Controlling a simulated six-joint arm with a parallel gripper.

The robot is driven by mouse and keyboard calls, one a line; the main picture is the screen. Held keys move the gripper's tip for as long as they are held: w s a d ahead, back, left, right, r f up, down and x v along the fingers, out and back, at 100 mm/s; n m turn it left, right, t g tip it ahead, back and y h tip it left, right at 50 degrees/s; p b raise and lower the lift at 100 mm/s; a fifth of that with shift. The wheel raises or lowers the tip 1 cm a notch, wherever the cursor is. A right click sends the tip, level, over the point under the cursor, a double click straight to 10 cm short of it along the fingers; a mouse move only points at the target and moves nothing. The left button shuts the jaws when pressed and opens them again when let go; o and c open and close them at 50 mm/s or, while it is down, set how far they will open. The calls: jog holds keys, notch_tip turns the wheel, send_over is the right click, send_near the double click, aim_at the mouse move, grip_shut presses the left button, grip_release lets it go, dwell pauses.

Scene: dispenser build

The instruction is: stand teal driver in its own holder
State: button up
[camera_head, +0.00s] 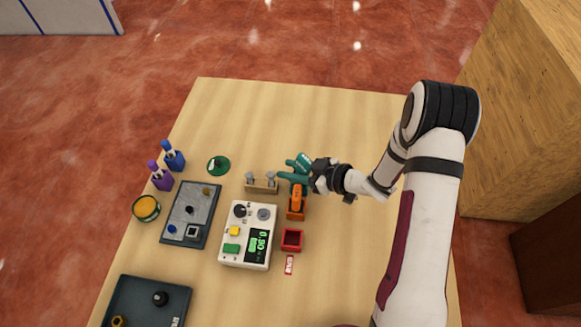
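Teal parts show at the tip of my gripper (318,174), near the middle of the table. The upper teal piece (301,161) has a lighter patch, and a second teal piece (291,177) lies just below it. I cannot tell surely which is the driver and which its holder. Both touch or nearly touch the dark gripper in this view. The fingers are small and partly hidden, so whether they are shut on the teal driver is unclear.
An orange tool in an orange holder (297,207) stands just below my gripper. A wooden rack (261,188) is to the left. Blue (173,158) and purple (161,178) tools stand far left. A white device (247,235) and red box (292,239) are below.

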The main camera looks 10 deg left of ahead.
jog(key=v, duration=1.2)
jog(key=w+d+r+m+t+h, duration=0.2)
jog(key=d+r+m+h, duration=0.2)
jog(key=d+h, duration=0.2)
jog(key=w+d+r+m+t+h, duration=0.1)
jog(key=w+d+r+m+h, duration=0.2)
jog(key=d+r+m+h, duration=0.25)
jog(key=s+d+m+g+h, duration=0.2)
jog(key=s+d+m+h, duration=0.1)
jog(key=s, duration=0.3)
jog(key=s+a+r+m+g+y, duration=0.1)
jog(key=s+a+m+g, duration=0.1)
jog(key=s+a, duration=0.2)
jog(key=s+a+r+m+g+y, duration=0.1)
jog(key=s+a, duration=0.3)
jog(key=s, duration=0.7)
jog(key=s+a+r+m+g+y, duration=0.1)
jog(key=s+a+m+g+y, duration=0.1)
jog(key=s, duration=0.6)
jog(key=shift+a+m+g, duration=0.6)
jog(key=shift+a+m, duration=0.15)
jog(key=shift+a, duration=0.25)
jog(key=shift+w+r+y, duration=0.1)
jog(key=shift+y, duration=0.15)
